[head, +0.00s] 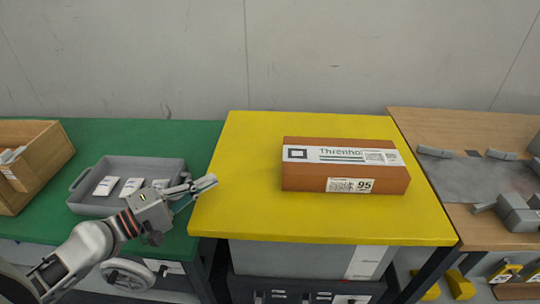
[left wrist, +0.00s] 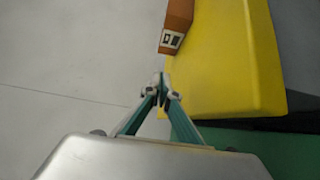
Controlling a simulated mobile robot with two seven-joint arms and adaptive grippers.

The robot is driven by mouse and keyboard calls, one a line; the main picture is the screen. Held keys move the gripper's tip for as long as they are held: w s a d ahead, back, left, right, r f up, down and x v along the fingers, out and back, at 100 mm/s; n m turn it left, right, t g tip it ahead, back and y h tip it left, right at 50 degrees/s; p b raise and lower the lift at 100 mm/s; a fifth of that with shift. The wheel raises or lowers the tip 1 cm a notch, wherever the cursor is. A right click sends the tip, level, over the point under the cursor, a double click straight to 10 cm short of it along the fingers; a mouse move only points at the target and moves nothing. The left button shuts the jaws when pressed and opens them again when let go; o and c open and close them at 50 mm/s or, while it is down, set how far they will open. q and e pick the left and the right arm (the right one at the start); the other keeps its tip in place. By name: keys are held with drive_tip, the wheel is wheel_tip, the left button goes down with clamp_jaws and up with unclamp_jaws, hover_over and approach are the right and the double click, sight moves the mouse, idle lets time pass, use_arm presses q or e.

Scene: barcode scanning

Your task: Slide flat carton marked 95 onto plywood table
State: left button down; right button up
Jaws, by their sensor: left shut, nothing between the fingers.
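The flat carton marked 95 (head: 344,184) is an orange-brown box with a white printed band, lying on the yellow table (head: 265,222) right of its middle. One end of the carton shows at the top of the left wrist view (left wrist: 179,18). The plywood table (head: 460,125) adjoins the yellow table on the right. My left gripper (head: 208,182) is shut and empty near the left edge of the yellow table, apart from the carton. It also shows in the left wrist view (left wrist: 160,80). My right gripper is not in view.
A grey tray (head: 120,162) with several white items and a wooden box (head: 45,150) stand on the green table (head: 150,132) at the left. Grey metal items, including one block (head: 515,215), lie on the plywood table. The yellow table is clear between gripper and carton.

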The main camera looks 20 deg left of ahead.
use_arm(q)
drive_tip(key=p+x, duration=0.1)
drive_tip(key=x, duration=0.1)
drive_tip(key=r+p+x, duration=0.1)
drive_tip(key=x, duration=0.1)
drive_tip(key=shift+w+d, duration=0.1)
drive_tip(key=shift+w, duration=0.1)
drive_tip(key=p+x, duration=0.2)
drive_tip(key=x, duration=0.2)
drive_tip(key=shift+w+d+f, duration=0.15)
drive_tip(key=shift+w+f, duration=0.05)
drive_tip(key=shift+w, duration=0.1)
drive_tip(key=p+x, duration=0.1)
drive_tip(key=x, duration=0.5)
drive_tip(key=shift+w+d+f, duration=0.15)
drive_tip(key=shift+d, duration=0.05)
drive_tip(key=shift+w+d+p, duration=0.2)
drive_tip(key=shift+d+p, duration=0.3)
drive_tip(key=shift+d, duration=0.95)
drive_tip(key=shift+w+d+f, duration=0.15)
drive_tip(key=shift+d+f, duration=0.05)
drive_tip(key=shift+d, duration=0.15)
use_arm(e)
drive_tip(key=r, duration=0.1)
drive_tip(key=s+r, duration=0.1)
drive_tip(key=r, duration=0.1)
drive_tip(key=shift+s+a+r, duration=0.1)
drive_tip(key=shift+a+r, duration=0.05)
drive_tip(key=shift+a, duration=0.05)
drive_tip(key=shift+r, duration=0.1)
